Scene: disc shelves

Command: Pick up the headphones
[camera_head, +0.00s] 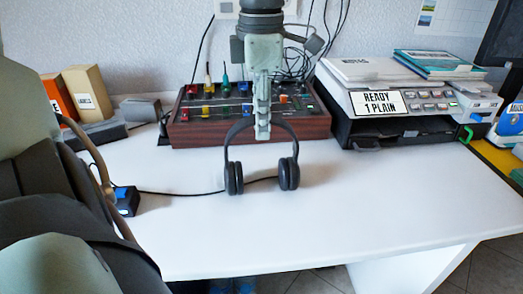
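The black headphones (234,178) are upright over the white desk in the middle of the head view, headband at the top and both ear cups hanging down near the desk surface. I cannot tell whether the cups touch it. My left gripper (262,130) points straight down at the middle of the headband, its fingertips reaching slightly below the band and hiding its centre. I see the fingers edge-on, so the gap between them is hidden. My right gripper is not in view.
Behind the headphones is a wood-sided control box (190,137) with knobs. A printer-like machine (425,128) stands right of it. A small black box (126,203) with a cable is at left. The white desk's (370,215) front and right are clear.

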